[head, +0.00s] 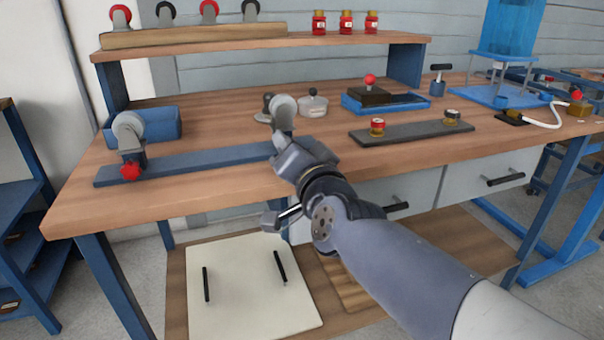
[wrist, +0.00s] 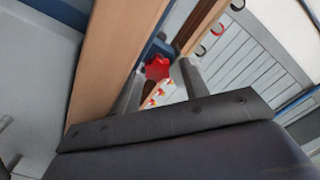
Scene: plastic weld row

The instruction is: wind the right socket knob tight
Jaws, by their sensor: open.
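A blue bar (head: 200,162) lies along the front of the bench with a socket near each end. The left socket carries a grey wheel (head: 128,127) and a red knob (head: 130,171). A grey wheel (head: 283,110) stands upright at the right socket. My gripper (head: 284,144) is right in front of that socket and hides its knob in the head view. In the wrist view a red knob (wrist: 157,68) shows between the tips of my two open fingers (wrist: 161,84). Whether the fingers touch it I cannot tell.
A dark bar with two small knobs (head: 415,132) lies to the right. Behind are a grey lidded disc (head: 313,105), a blue tray (head: 410,104) with a dark block, and a blue bin (head: 168,122) at left. A raised shelf (head: 200,45) runs across the back.

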